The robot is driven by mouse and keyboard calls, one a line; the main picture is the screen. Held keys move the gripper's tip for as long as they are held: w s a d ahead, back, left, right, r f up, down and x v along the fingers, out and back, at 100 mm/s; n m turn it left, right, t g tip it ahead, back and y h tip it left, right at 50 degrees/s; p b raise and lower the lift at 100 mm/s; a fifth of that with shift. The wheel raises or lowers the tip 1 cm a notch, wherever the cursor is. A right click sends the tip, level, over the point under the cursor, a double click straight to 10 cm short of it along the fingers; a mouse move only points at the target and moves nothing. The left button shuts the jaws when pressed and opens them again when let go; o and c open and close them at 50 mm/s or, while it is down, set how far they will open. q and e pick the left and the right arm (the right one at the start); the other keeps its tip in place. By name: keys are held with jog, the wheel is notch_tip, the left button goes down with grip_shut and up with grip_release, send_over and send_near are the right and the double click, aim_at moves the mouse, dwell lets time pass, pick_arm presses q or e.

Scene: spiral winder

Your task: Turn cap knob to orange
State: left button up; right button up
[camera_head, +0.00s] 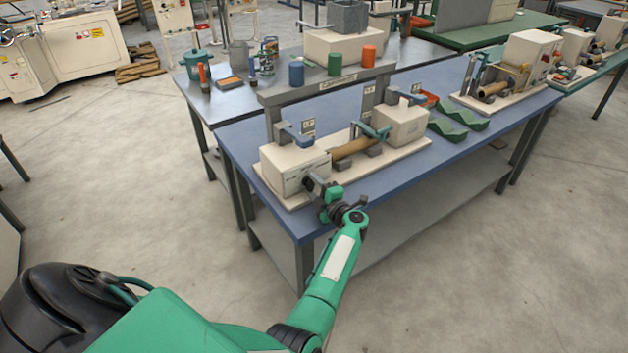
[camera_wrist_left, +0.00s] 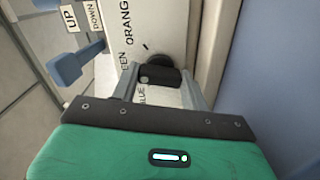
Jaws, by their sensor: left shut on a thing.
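The cap knob (camera_wrist_left: 158,76) is a small dark knob on a white panel (camera_wrist_left: 150,25), lettered ORANGE, GREEN and BLUE, in the left wrist view. My left gripper (camera_wrist_left: 160,86) has a finger on each side of the knob and is shut on it. A short dark tick shows on the panel near the knob; which word the knob points to I cannot tell. In the head view my left gripper (camera_head: 316,188) is at the front of the left white box (camera_head: 290,160) of the winder and hides the knob. My right gripper is not in view.
A brown tube (camera_head: 352,148) lies between two white boxes on the blue table (camera_head: 460,155). A blue lever (camera_wrist_left: 78,64) sits beside UP and DOWN labels. Blue (camera_head: 296,73), green (camera_head: 335,64) and orange (camera_head: 369,56) cylinders stand above. Green curved pieces (camera_head: 450,130) lie right.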

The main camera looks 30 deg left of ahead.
pick_arm(q)
jog(key=m+p, duration=0.3)
jog(key=m, duration=0.1)
jog(key=shift+m, duration=0.3)
jog(key=m+p, duration=0.3)
jog(key=m, duration=0.1)
jog(key=shift+f+m, duration=0.1)
jog(key=shift+m, duration=0.3)
jog(key=o, duration=1)
